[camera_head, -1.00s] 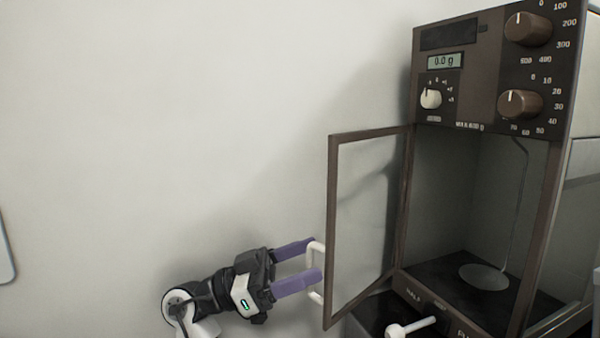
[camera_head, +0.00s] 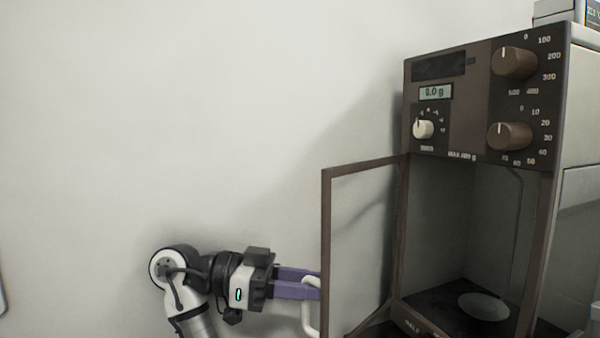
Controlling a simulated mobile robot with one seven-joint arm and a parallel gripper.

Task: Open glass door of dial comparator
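The dial comparator (camera_head: 480,103) is a brown cabinet with knobs and a display reading 0.0 g. Its glass door (camera_head: 325,215) has a brown frame and stands swung wide open to the left, leaving the chamber front uncovered. A white loop handle (camera_head: 308,318) is on the door's outer left side. My gripper (camera_head: 318,284) comes from the left, with its purple fingers at the top of the handle. The fingertips overlap the handle and door edge, and the gap between them looks narrow. I cannot tell whether they grip the handle.
Inside the chamber is a round pan (camera_head: 484,306) on a dark floor, with a thin rod above it. A plain wall (camera_head: 150,120) stands behind my arm and the door. A box (camera_head: 560,12) sits on top of the cabinet at the right.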

